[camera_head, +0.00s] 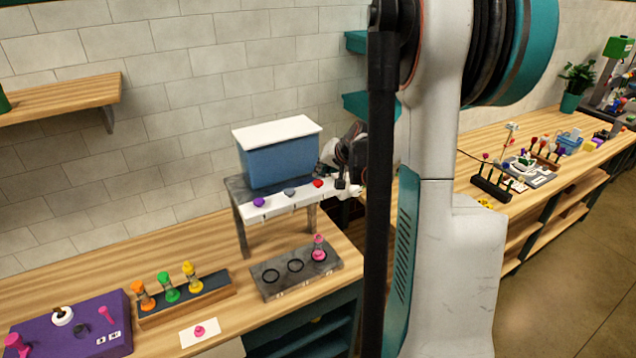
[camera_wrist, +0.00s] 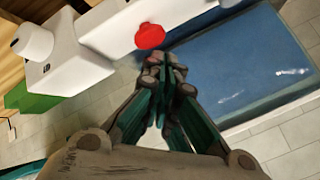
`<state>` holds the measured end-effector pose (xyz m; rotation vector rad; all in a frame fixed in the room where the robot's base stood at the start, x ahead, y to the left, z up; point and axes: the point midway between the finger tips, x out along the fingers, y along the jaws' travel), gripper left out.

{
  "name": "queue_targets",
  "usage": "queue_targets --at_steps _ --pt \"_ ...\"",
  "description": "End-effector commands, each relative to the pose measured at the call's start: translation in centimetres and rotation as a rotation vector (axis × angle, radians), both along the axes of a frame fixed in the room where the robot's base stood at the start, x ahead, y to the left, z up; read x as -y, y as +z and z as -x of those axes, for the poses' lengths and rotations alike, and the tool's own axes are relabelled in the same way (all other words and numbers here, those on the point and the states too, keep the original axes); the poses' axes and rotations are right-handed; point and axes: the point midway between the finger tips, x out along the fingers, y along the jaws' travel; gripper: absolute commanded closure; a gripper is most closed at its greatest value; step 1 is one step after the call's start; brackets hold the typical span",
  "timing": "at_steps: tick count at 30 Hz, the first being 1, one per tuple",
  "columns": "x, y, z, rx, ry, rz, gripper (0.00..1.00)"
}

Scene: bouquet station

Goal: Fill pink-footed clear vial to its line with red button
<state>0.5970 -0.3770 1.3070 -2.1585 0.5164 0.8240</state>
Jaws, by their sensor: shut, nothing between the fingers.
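The pink-footed vial (camera_head: 319,250) stands upright in the right-hand ring of a dark grey base (camera_head: 331,273); its fill level and line are too small to read. The red button (camera_head: 318,184) is at the right end of the dispenser's white front bar (camera_head: 272,208). It also shows in the wrist view (camera_wrist: 150,36). My gripper (camera_head: 341,185) is shut and empty just right of the red button. In the wrist view my fingertips (camera_wrist: 164,62) are close together near the button, with a small gap seen between them and it.
The dispenser's blue tank (camera_head: 280,155) stands behind the bar. A purple button (camera_head: 259,202) and a grey-blue button (camera_head: 290,192) sit left of the red one. A wooden rack (camera_head: 187,301) holds orange, green and yellow vials. A purple board (camera_head: 72,325) lies front left.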

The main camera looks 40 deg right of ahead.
Motion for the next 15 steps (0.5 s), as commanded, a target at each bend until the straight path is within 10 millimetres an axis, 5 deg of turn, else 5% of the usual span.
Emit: queue_targets --at_steps 15 --pt "-0.01 -0.91 0.02 0.0 0.0 0.0 1.0"
